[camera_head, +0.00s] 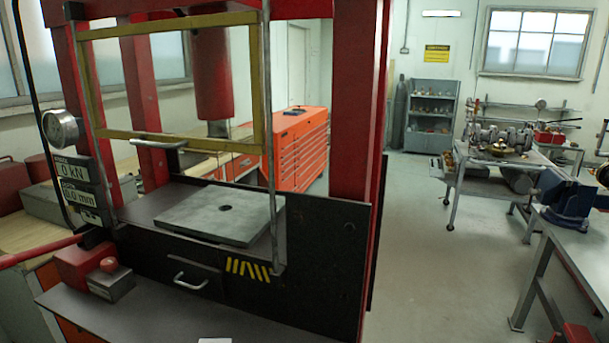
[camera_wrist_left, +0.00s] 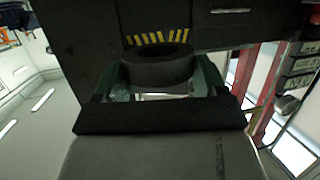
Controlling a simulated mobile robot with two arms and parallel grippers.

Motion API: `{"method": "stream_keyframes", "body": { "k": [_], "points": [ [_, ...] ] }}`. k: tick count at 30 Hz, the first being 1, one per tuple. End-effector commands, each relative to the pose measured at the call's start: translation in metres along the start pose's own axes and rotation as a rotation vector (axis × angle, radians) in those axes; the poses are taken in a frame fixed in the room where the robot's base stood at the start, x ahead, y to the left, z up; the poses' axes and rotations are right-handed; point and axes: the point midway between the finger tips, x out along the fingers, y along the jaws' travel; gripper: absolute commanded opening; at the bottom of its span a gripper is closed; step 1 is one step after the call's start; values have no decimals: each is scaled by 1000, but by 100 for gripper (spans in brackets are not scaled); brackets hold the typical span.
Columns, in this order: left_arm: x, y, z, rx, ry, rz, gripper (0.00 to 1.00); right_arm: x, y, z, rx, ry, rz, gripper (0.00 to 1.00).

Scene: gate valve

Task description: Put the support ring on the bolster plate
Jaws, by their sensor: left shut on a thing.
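The support ring (camera_wrist_left: 158,70) is a dark, thick ring between the fingers of my left gripper (camera_wrist_left: 160,85) in the left wrist view. The gripper is shut on it, in front of the press's dark front panel with yellow stripes. The bolster plate (camera_head: 180,216) is a grey square slab with a round hole near its middle, lying bare on the press bed in the head view. Neither the ring nor my left gripper can be made out in the head view. My right gripper is in neither view.
The red press frame (camera_head: 356,100) stands right of the plate. A yellow-edged guard frame (camera_head: 259,90) hangs in front of the opening, its lower bar above the plate. A red ram (camera_head: 212,75) is above. A drawer handle (camera_head: 190,283) and a red control box (camera_head: 85,262) are at the front.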

Motion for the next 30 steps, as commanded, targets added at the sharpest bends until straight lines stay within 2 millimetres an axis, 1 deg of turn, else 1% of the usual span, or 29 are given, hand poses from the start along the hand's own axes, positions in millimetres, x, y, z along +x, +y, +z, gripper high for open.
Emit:
{"method": "stream_keyframes", "body": {
  "k": [1, 3, 6, 11, 15, 18, 23, 30],
  "points": [
    [-6, -8, 5, -16, -1, -42, 6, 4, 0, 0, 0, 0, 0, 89],
    [-12, -18, 10, -25, -9, -88, 6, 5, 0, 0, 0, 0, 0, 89],
    [-20, -25, 16, -31, -15, -123, 6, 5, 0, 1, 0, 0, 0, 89],
    [-40, -23, 34, -34, -19, -126, 6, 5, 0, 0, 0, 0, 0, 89],
    [-62, -20, 50, -33, -20, -126, 5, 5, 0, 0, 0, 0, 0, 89],
    [-74, -18, 58, -32, -18, -127, 5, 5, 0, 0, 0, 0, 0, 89],
    [-85, -17, 62, -32, -14, -131, 5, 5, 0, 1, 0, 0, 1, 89],
    [-86, -17, 62, -30, -12, -130, 5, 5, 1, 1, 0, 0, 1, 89]
  ]
}}
